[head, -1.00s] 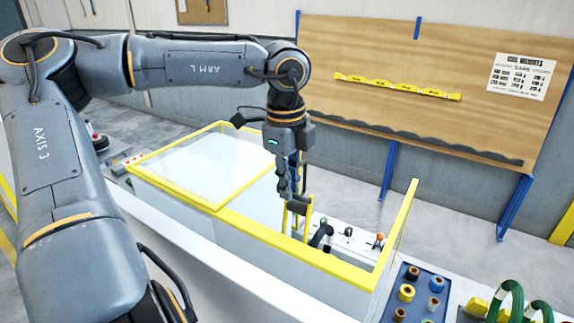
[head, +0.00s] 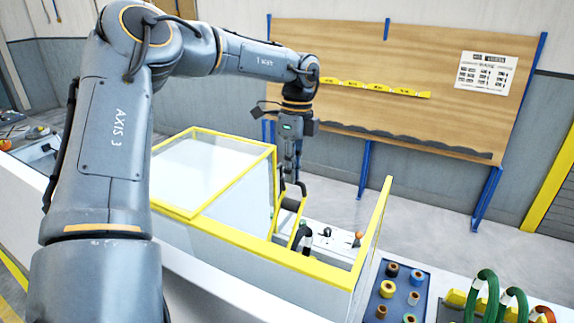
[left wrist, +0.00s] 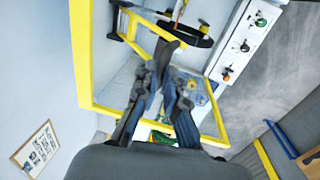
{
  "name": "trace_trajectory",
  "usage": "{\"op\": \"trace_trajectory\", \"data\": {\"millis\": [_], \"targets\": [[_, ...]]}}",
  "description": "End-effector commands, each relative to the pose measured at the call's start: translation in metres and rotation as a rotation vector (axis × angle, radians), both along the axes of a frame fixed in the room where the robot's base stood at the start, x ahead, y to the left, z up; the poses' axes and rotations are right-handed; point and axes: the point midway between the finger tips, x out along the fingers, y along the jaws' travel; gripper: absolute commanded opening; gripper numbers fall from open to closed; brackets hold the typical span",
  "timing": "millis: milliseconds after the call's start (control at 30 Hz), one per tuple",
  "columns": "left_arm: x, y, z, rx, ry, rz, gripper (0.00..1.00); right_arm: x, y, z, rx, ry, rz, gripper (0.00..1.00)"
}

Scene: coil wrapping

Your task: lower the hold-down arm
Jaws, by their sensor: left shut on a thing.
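My left gripper (head: 289,180) reaches down from above into the open part of the yellow-framed wrapping machine (head: 255,243). In the left wrist view its fingers (left wrist: 158,78) are close together on a dark bar that seems to be the grip of the hold-down arm. The hold-down arm (head: 298,234) has a yellow part and a dark upper end by my fingertips, and it stands raised and tilted. In the left wrist view its yellow part (left wrist: 128,24) is at the top, beside a black ring (left wrist: 188,32). The exact contact is small and partly hidden. My right gripper is out of view.
Yellow-edged clear panels surround the machine's opening. A white control panel with knobs (left wrist: 240,44) lies beside it. A blue tray (head: 375,310) of spools and several coils (head: 487,295) stand at the front right. A wooden board (head: 400,85) stands behind.

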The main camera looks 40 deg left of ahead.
Motion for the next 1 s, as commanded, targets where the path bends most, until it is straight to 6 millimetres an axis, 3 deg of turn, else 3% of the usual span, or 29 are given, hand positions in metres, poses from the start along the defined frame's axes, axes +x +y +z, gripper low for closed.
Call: {"op": "trace_trajectory", "data": {"millis": [267,467,800,1000], "targets": [[0.011,0.003,-0.005,-0.015,0.047,-0.002,0.0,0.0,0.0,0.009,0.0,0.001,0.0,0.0],[0.01,0.003,-0.006,-0.016,0.045,-0.001,0.33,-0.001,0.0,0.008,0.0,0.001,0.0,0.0],[0.011,0.003,-0.003,-0.014,0.045,0.0,0.33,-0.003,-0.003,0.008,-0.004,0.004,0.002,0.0],[0.016,0.005,0.026,-0.013,0.041,0.001,0.33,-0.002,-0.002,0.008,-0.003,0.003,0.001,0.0]]}}
